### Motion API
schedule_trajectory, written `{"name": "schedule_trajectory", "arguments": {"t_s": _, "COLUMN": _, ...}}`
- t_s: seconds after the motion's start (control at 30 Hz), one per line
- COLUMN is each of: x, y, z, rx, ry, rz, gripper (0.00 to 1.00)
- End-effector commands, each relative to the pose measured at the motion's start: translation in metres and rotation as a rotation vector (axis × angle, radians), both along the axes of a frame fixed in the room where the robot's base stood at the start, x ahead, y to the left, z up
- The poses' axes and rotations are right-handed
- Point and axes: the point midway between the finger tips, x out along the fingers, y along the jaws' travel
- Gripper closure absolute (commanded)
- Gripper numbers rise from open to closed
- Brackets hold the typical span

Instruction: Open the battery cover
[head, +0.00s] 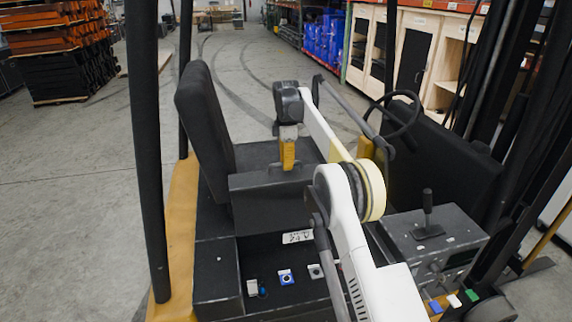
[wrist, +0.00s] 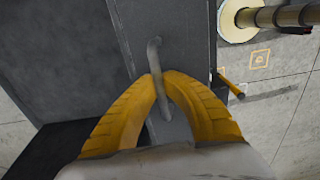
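The battery cover (head: 262,197) appears to be the dark grey panel beneath and beside the black seat of the forklift-like vehicle; it looks closed. My gripper (head: 288,167) points down over it, with yellow fingers. In the wrist view, a thin grey bent handle (wrist: 154,52) stands on a dark grey surface (wrist: 185,40). My gripper's fingertips (wrist: 162,78) are close together with the handle between them, and they appear to touch it on both sides.
The black seat back (head: 205,115) rises left of my gripper. A steering wheel (head: 402,118) and a control box with a lever (head: 432,240) are at the right. A black post (head: 147,150) stands at the left. Open concrete floor lies beyond.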

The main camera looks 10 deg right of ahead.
Motion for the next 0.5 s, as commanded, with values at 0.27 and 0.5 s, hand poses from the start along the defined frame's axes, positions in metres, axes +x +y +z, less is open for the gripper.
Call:
{"name": "schedule_trajectory", "arguments": {"t_s": 0.27, "x": -0.0004, "y": 0.0, "z": 0.0023, "rx": 0.0, "ry": 0.0, "rz": 0.0, "gripper": 1.0}}
{"name": "schedule_trajectory", "arguments": {"t_s": 0.5, "x": -0.0003, "y": 0.0, "z": 0.0017, "rx": 0.0, "ry": 0.0, "rz": 0.0, "gripper": 0.68}}
